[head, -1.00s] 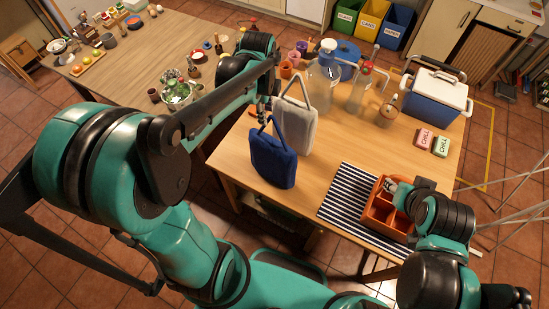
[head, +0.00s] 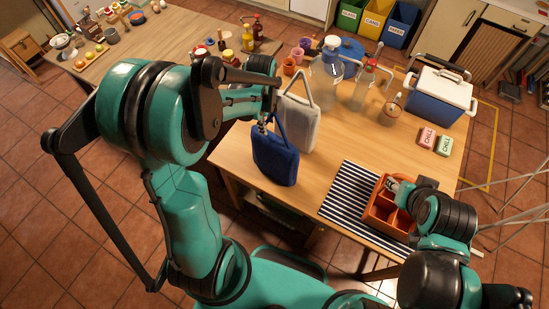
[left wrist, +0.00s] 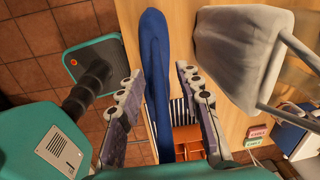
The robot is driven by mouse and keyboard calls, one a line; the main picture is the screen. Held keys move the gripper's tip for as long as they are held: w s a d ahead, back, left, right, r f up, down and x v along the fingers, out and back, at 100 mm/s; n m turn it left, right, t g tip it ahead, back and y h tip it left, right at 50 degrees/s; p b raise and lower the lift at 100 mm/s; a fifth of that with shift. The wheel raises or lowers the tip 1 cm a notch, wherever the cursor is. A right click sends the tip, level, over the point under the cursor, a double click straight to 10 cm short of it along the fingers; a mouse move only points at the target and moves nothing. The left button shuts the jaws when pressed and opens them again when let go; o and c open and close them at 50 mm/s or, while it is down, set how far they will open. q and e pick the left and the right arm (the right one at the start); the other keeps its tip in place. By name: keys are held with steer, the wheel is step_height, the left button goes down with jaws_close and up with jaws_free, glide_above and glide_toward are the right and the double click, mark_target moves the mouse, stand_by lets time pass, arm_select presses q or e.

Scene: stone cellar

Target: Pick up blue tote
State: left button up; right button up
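The blue tote (head: 275,162) stands upright near the front left edge of the wooden table, its handle loop rising above it. My left gripper (head: 264,124) is at the top of the tote, by the handle. In the left wrist view, the blue tote (left wrist: 154,60) runs as a narrow blue band between the two open fingers, with a gap on each side. My right gripper (head: 394,186) is over the orange divided caddy (head: 378,214); its fingers are too small and partly hidden to judge.
A grey tote (head: 299,128) stands close behind the blue one; it also shows in the left wrist view (left wrist: 237,52). A striped mat (head: 345,190) lies to the right. Glass bottles, a blue cooler (head: 437,97) and two chill packs stand farther back. The table's middle is clear.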

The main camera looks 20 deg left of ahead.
arm_select(q)
jaws_close()
steer(key=shift+r, duration=0.1)
